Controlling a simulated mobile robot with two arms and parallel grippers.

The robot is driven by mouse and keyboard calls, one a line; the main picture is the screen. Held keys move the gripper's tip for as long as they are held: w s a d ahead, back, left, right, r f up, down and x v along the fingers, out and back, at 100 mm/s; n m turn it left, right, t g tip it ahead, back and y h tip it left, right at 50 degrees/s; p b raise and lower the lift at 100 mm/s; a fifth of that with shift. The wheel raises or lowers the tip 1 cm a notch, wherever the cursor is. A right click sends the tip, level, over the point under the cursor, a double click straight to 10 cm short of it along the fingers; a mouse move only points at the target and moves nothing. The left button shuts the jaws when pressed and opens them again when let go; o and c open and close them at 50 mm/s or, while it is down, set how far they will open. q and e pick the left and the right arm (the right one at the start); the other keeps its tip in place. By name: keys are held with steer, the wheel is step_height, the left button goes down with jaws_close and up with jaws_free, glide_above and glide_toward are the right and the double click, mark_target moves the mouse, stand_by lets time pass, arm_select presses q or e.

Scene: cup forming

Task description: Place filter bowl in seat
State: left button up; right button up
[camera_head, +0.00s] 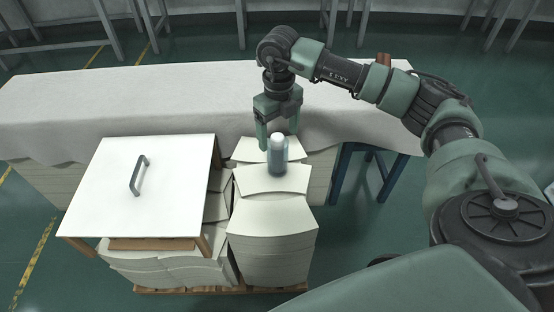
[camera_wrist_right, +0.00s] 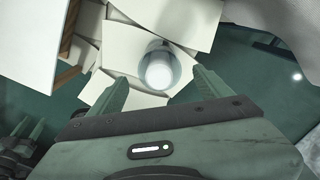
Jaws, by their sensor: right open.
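A bluish translucent cylinder with a white rounded top (camera_head: 277,158), which looks like the filter bowl, stands upright on a stack of white paper sheets. It also shows in the right wrist view (camera_wrist_right: 159,70), seen from above and lined up between the fingers. My right gripper (camera_head: 279,140) is open, fingers pointing down, just behind and above the bowl. In the right wrist view my right gripper (camera_wrist_right: 160,88) has a finger on each side, with no finger clearly touching the bowl. I cannot make out the seat.
A white panel with a grey handle (camera_head: 140,175) lies on a wooden frame at the left. White paper stacks (camera_head: 272,245) stand on a wooden pallet. A long cloth-covered table (camera_head: 130,100) runs behind, with a blue stool-like frame (camera_head: 365,170) at right. Green floor is open at lower left.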

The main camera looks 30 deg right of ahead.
mark_target(277, 150)
arm_select(q)
steer(key=v, duration=0.1)
steer(key=b+v, duration=0.1)
steer(key=v, duration=0.1)
steer(key=w+v, duration=0.1)
steer(key=v, duration=0.1)
steer(key=shift+a+r, duration=0.1)
steer(key=shift+a, duration=0.05)
arm_select(e)
steer(key=f, duration=0.7)
steer(key=shift+w+f, duration=0.35)
steer(key=c, duration=1.7)
steer(key=shift+o, duration=0.2)
steer(key=shift+r, duration=0.2)
